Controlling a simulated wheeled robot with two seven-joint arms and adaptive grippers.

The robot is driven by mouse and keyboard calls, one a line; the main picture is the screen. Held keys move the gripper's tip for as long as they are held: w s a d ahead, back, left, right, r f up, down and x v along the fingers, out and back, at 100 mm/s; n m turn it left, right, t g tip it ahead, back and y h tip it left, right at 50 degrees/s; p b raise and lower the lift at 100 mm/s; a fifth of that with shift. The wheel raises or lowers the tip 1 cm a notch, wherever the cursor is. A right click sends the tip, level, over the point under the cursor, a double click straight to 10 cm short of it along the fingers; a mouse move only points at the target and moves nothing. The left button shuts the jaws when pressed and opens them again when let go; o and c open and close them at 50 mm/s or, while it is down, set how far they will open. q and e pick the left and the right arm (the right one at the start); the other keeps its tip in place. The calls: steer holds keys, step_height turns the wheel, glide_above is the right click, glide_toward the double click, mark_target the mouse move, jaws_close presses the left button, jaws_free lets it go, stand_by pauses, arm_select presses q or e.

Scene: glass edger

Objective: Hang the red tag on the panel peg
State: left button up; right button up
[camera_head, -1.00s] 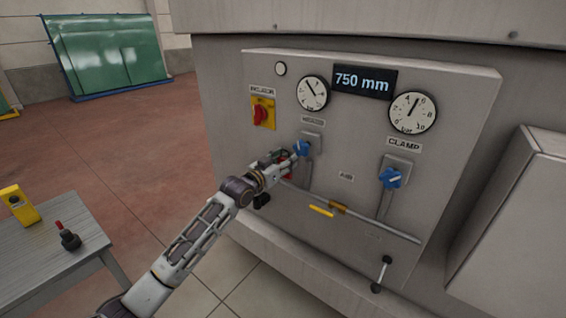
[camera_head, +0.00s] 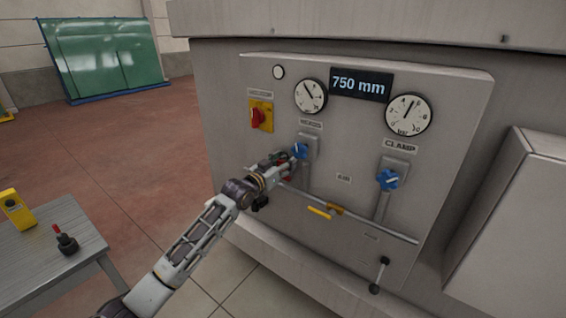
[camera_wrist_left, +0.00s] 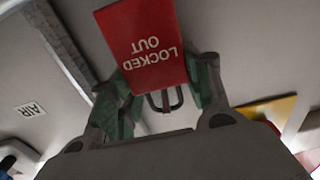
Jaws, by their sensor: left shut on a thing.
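My left gripper (camera_head: 283,160) is in front of the left part of the grey control panel (camera_head: 340,160), just below left of the blue knob of the left valve. In the left wrist view its green-padded fingers (camera_wrist_left: 161,88) are shut on the red tag (camera_wrist_left: 150,45), which reads "LOCKED OUT" upside down. A dark wire loop (camera_wrist_left: 166,101) shows between the fingers, at the tag's edge. In the head view the gripper mostly hides the tag. I cannot make out the panel peg in either view; the gripper may cover it. My right gripper is not in view.
A yellow plate with a red rotary switch (camera_head: 257,116) is up left of the gripper. Blue knobs (camera_head: 300,151) and (camera_head: 388,179), a grey pipe and a yellow lever (camera_head: 319,212) stick out nearby. A small table (camera_head: 40,258) stands at lower left.

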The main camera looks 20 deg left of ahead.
arm_select(q)
steer(key=shift+f, duration=0.2)
steer(key=o, duration=1.1)
steer(key=shift+w+d+f, duration=0.15)
steer(key=shift+w+d, duration=0.05)
steer(key=shift+w, duration=0.1)
steer(key=shift+s+a, duration=0.1)
steer(key=v, duration=1.1)
steer(key=shift+s+a, duration=0.1)
steer(key=shift+s, duration=0.3)
steer(key=shift+r, duration=0.25)
